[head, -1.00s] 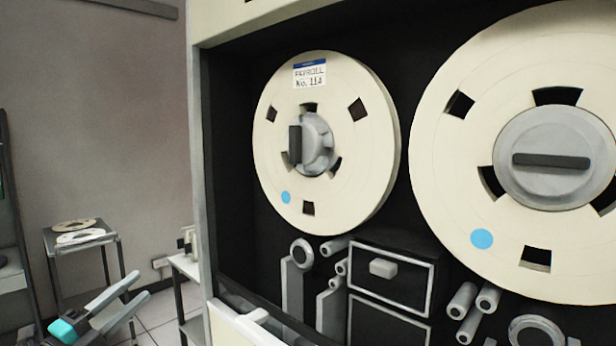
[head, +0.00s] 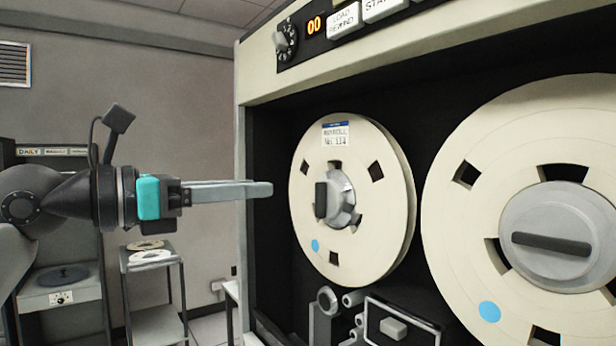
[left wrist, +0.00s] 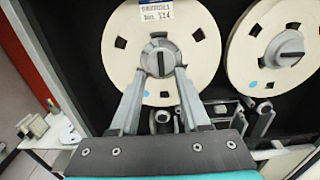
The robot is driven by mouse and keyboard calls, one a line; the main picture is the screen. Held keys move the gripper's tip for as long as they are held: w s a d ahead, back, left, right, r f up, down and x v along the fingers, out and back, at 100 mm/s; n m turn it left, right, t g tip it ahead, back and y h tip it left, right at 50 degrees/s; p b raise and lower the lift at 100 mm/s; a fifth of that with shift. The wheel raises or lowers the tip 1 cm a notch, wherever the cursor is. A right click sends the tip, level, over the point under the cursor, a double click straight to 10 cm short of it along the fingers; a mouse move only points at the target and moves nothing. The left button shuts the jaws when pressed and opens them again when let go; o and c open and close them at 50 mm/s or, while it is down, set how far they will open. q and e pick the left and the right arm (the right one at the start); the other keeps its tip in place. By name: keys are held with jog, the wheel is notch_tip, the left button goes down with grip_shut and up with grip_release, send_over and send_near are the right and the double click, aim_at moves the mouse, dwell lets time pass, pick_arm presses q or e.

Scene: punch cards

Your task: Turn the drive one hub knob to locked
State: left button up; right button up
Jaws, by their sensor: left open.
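A cream tape reel with a PAYROLL label (head: 352,200) is mounted on the left of the drive cabinet. Its grey hub carries a dark upright bar knob (head: 321,199); the bar also stands upright in the left wrist view (left wrist: 161,63). A second reel (head: 465,215) on the right has a hub whose dark bar knob (head: 551,243) lies nearly level. My left gripper (head: 268,189) is open and level, its fingers pointing right toward the left hub, apart from it. In the left wrist view the fingertips (left wrist: 160,72) flank the lower hub in the picture. My right gripper is out of view.
The cabinet's left edge post (head: 242,200) stands beside my left fingers. Tape guides and a head block (head: 392,327) sit below the reels. Controls with a 00 display (head: 314,25) are above. A small table (head: 150,262) with reels stands at the back left.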

aim_at(316, 184)
pick_arm(q)
jog(key=p+x, duration=0.2)
jog(key=x, duration=0.7)
jog(key=shift+d+r, duration=0.1)
jog(key=shift+w+d, duration=0.3)
jog(key=shift+d, duration=0.05)
grip_shut()
